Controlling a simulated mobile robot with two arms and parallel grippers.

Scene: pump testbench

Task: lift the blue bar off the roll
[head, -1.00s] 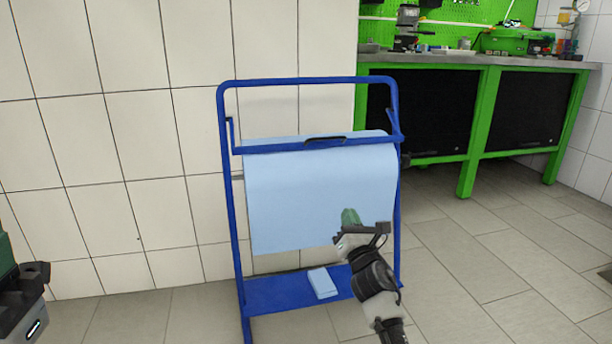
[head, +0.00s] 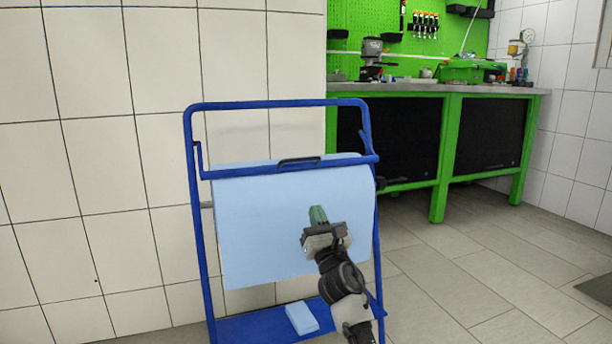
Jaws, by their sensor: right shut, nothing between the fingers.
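The blue bar (head: 245,172) lies across the front upper part of the light blue paper roll (head: 265,230), with a black handle (head: 298,161) at its middle. Its ends bend up at the sides of the blue stand (head: 202,250). The roll hangs in the stand, and its sheet drops down in front. My right gripper (head: 318,216) is shut and empty, in front of the sheet and below the bar, apart from the handle. My left gripper is out of view.
A folded light blue cloth or pad (head: 302,318) lies on the stand's bottom shelf (head: 250,328). A tiled wall (head: 90,170) stands behind and left. A green workbench (head: 440,150) with tools is at the back right. The floor right of the stand is clear.

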